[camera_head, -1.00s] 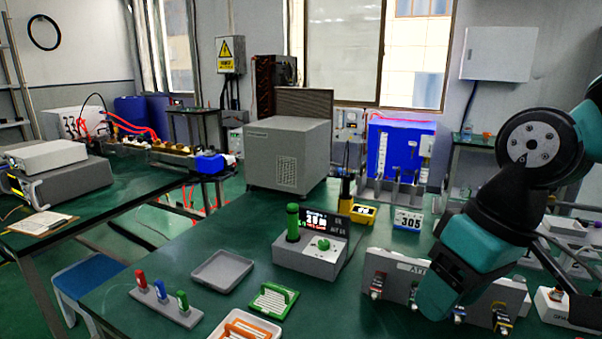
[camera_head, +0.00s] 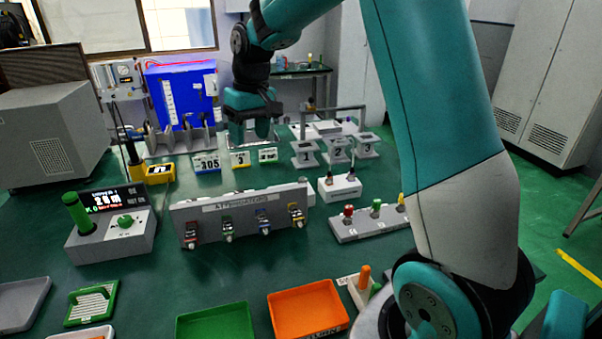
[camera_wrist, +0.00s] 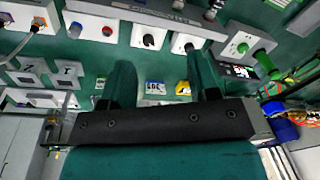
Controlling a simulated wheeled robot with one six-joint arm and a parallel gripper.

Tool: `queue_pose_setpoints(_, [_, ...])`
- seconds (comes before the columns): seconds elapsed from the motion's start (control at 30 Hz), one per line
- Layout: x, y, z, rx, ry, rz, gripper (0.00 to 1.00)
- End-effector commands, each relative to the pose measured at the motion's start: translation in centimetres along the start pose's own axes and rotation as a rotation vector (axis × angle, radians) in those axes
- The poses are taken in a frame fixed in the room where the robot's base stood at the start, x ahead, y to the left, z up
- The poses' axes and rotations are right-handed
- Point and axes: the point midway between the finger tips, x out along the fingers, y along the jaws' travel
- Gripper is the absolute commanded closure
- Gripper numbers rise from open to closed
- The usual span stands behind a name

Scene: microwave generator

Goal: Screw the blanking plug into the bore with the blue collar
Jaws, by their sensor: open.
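My gripper (camera_head: 250,132) hangs open over the back of the green table in the head view, near small number cards. In the wrist view its two fingers (camera_wrist: 163,82) are spread, with no object held between them. A grey panel (camera_head: 240,204) carries several fittings with coloured parts: red, green, blue and yellow. The blue-marked fitting (camera_head: 263,224) is third from the left; I cannot tell whether it is the bore with the blue collar. I cannot single out the blanking plug. A rack (camera_head: 375,227) right of the panel holds red, green and yellow-topped pieces.
An orange tray (camera_head: 309,308) and a green tray (camera_head: 214,325) lie at the front. A grey device with a green handle (camera_head: 78,212) stands left. White numbered stands (camera_head: 337,152) are behind right. My own arm hides much of the right side.

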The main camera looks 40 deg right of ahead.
Motion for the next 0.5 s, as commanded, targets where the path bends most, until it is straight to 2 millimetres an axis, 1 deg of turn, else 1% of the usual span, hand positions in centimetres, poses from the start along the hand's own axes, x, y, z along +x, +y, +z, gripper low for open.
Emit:
queue_pose_setpoints(0.03, [0.7, 4.2, -2.1, 0.083, -0.013, 0.023, 0.45])
queue_pose_setpoints(0.07, [1.1, 6.5, -3.0, 0.127, -0.017, 0.037, 0.45])
queue_pose_setpoints(0.1, [1.6, 9.4, -3.9, 0.183, -0.025, 0.052, 0.45])
queue_pose_setpoints(0.2, [3.0, 15.4, -5.0, 0.298, -0.039, 0.081, 0.45])
queue_pose_setpoints(0.3, [4.1, 19.5, -5.3, 0.374, -0.048, 0.098, 0.45])
queue_pose_setpoints(0.33, [4.3, 20.3, -5.2, 0.390, -0.051, 0.101, 0.45])
queue_pose_setpoints(0.4, [4.7, 21.4, -5.2, 0.412, -0.053, 0.106, 0.45])
queue_pose_setpoints(0.5, [5.4, 22.0, -5.1, 0.423, -0.057, 0.107, 0.45])
